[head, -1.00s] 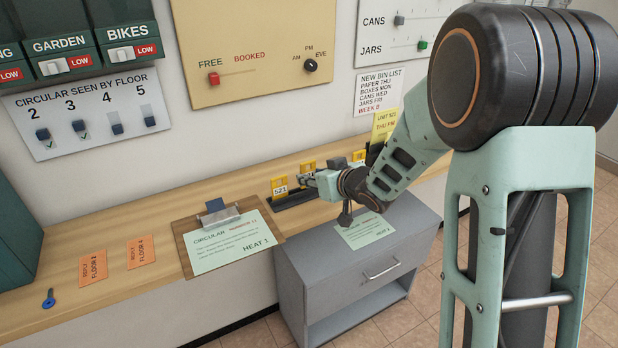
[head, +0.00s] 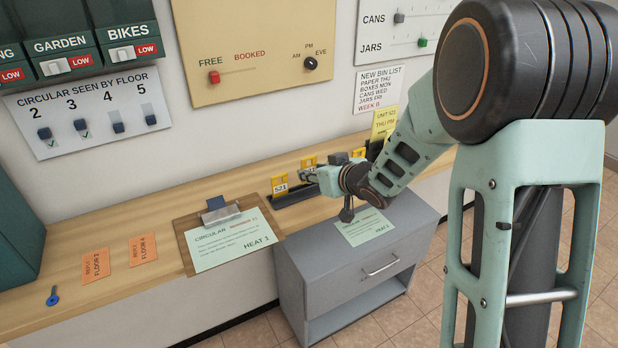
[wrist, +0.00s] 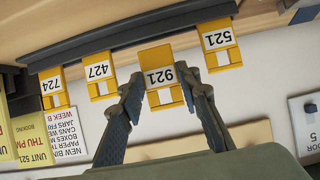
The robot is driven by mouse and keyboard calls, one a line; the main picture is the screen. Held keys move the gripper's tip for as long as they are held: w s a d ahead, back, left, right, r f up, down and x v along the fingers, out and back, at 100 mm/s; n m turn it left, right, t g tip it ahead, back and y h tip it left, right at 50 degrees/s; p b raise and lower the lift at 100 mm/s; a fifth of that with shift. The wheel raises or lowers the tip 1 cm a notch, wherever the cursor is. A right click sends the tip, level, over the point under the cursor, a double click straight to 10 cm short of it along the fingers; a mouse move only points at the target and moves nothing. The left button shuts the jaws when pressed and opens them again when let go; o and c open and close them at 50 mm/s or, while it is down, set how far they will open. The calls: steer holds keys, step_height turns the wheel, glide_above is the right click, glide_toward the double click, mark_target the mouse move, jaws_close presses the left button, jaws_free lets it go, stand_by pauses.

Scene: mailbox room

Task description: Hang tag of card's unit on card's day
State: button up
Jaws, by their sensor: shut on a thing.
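My gripper (wrist: 161,88) is shut on the yellow tag 921 (wrist: 160,75), with one finger at each side of it. In the head view my gripper (head: 307,175) is at the dark rack (head: 292,197) on the counter. Tag 521 (head: 280,188) stands at the rack's left end and also shows in the wrist view (wrist: 219,40). Tags 427 (wrist: 98,72) and 724 (wrist: 51,85) are along the same rack (wrist: 125,38). The yellow card (head: 384,122) reads unit 521, Thu PM. I cannot tell whether tag 921 is clear of the rack. No day hooks show.
The booking board (head: 235,30) has a red slider at the free side and a dark knob. A clipboard (head: 190,255) with a circular and two orange slips (head: 95,265) lie on the counter. A grey drawer cabinet (head: 330,290) stands in front, with a green sheet on top.

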steer(key=s+d, duration=0.5)
steer(key=s, duration=0.2)
steer(key=shift+s+d+p, duration=0.15)
steer(key=shift+s+p, duration=0.15)
steer(key=shift+s, duration=0.1)
stand_by(0.9)
stand_by(1.2)
